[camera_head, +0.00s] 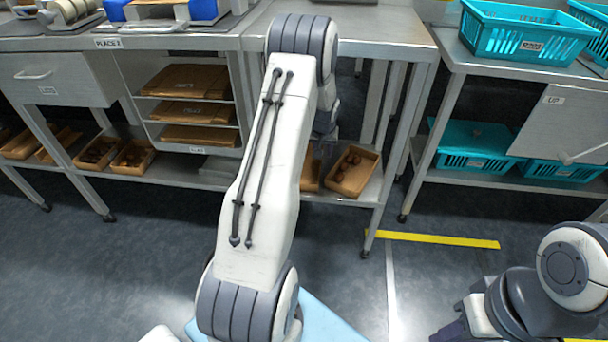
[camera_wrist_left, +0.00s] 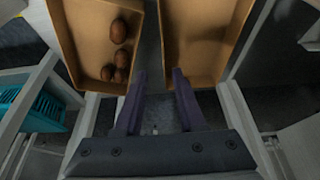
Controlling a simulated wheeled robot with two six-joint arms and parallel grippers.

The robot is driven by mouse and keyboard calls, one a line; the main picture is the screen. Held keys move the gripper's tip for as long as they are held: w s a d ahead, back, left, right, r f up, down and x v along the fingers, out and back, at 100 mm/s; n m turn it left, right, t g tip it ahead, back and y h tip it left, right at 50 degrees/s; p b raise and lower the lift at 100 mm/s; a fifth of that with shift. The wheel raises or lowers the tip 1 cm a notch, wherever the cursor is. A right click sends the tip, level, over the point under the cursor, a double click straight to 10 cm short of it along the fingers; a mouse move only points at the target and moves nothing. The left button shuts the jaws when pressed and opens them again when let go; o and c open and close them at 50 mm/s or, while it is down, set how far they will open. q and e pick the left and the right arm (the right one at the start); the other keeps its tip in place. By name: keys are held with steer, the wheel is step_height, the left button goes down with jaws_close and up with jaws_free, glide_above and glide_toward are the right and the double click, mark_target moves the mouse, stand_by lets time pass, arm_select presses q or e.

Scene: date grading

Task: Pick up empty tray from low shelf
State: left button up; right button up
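The empty tray (camera_wrist_left: 205,50), a shallow tan box, is at the upper right of the left wrist view. In the head view it is mostly hidden behind my left arm, with a part (camera_head: 311,176) showing on the low shelf (camera_head: 345,199). Beside it is a similar tray (camera_wrist_left: 84,46) holding several brown dates (camera_wrist_left: 120,30); it also shows in the head view (camera_head: 372,160). My left gripper (camera_wrist_left: 159,74) is open at the near ends of the trays, its fingers around the gap between them. My right gripper (camera_head: 455,330) is at the lower right, its fingers mostly hidden.
The steel bench top (camera_head: 385,30) is above the low shelf, with bench legs (camera_head: 398,150) on the right. Teal crates (camera_head: 475,140) stand on the rack to the right. More trays (camera_head: 133,158) sit on the shelf at left. The floor around the yellow line (camera_head: 435,239) is clear.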

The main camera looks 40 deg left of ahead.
arm_select(q)
steer(key=b+x, duration=0.1)
steer(key=x, duration=0.3)
steer(key=shift+s, duration=0.1)
steer(key=b+x, duration=0.1)
steer(key=x, duration=0.2)
steer(key=b+x, duration=0.1)
steer(key=shift+s+a+f+b, duration=0.15)
steer(key=shift+s+f+b, duration=0.15)
steer(key=shift+b, duration=0.05)
steer(key=shift+w+a+f, duration=0.1)
steer(key=shift+w+f, duration=0.05)
steer(key=shift+f, duration=0.15)
steer(key=shift+r, duration=0.1)
jaws_close()
stand_by(0.5)
